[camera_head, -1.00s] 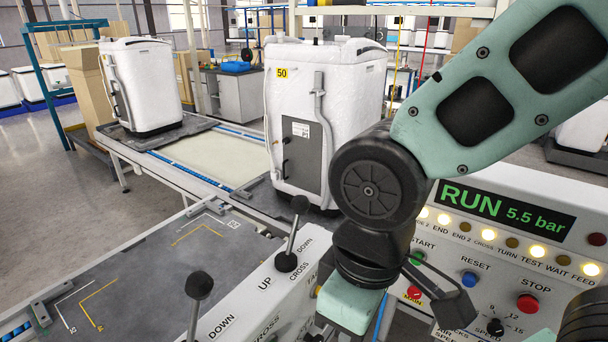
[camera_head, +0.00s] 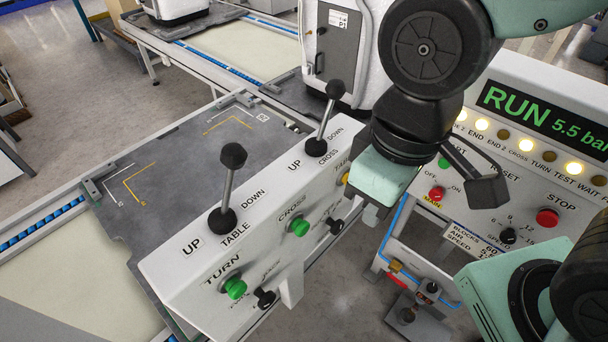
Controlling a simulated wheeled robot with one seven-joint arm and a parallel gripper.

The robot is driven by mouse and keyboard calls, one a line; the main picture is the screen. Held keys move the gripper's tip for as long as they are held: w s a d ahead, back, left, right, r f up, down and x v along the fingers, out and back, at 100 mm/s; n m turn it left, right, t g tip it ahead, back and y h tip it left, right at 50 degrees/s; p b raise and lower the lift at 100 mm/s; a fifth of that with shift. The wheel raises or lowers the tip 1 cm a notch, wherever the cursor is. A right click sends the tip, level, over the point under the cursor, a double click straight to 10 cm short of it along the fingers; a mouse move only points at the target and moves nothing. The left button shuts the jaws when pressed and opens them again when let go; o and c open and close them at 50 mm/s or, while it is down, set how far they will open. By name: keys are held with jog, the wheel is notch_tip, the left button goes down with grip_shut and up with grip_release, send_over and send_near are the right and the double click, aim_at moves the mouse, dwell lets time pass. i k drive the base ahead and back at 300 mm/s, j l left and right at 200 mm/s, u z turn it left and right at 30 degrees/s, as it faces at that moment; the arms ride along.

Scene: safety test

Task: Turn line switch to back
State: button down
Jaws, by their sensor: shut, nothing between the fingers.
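The sloped white lever console (camera_head: 190,278) stands in the middle of the view. Its front face has two small black switches, one (camera_head: 265,298) beside a green TURN button (camera_head: 234,288) and one (camera_head: 335,226) beside a green CROSS button (camera_head: 298,228). The small labels by these switches are too blurred to read, so I cannot tell which is the line switch or how it is set. My gripper (camera_head: 371,214) is at the console's right end, right of and a little above the CROSS-side switch. It is shut and empty; its fingers are mostly hidden under its mint-coloured body.
Two black-knobbed levers, TABLE (camera_head: 228,185) and CROSS (camera_head: 325,118), rise from the console top. A RUN panel (camera_head: 530,200) with START, RESET and STOP buttons stands at right. A grey plate (camera_head: 165,165) and conveyor lie behind.

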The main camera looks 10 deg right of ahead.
aim_at(267, 299)
jog(key=u, duration=1)
jog(key=z, duration=1.45)
jog(key=k+j+z, duration=0.3)
jog(key=k, duration=0.25)
jog(key=k+j+z, duration=0.1)
jog(key=k+z, duration=0.2)
jog(key=k, duration=0.3)
